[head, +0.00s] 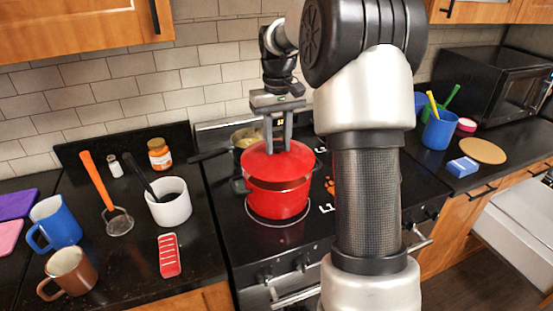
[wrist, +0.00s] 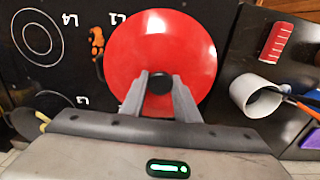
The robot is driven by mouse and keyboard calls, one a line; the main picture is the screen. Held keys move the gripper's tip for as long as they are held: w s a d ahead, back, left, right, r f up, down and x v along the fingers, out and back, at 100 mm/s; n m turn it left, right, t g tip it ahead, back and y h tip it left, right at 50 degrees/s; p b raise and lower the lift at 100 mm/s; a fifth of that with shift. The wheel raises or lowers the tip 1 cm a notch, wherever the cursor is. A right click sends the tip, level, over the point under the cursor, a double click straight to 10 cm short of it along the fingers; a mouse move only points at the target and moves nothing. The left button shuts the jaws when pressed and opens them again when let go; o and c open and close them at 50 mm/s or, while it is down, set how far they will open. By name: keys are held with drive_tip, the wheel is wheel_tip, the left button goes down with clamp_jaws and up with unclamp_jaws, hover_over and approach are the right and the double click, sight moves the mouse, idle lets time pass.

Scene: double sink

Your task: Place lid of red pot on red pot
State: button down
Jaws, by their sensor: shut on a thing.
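The red pot (head: 277,204) stands upright on the front left burner of the black stove. Its red lid (head: 262,170) is at the pot's top, tilted a little in the head view; I cannot tell whether it sits fully on the rim. In the wrist view the round lid (wrist: 160,42) fills the upper middle and hides the pot. My gripper (head: 279,147) is above the lid, pointing down. In the wrist view my gripper's fingers (wrist: 161,95) are shut on the lid's dark knob (wrist: 162,82).
On the left counter are a white cup (head: 170,205), a red tray (head: 169,255), a blue mug (head: 56,222) and a brown mug (head: 69,269). My arm hides the stove's right part.

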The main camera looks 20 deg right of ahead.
sight(277, 156)
drive_tip(key=shift+f, duration=2.35)
drive_tip(key=c, duration=1.4)
unclamp_jaws()
drive_tip(key=shift+o, duration=0.2)
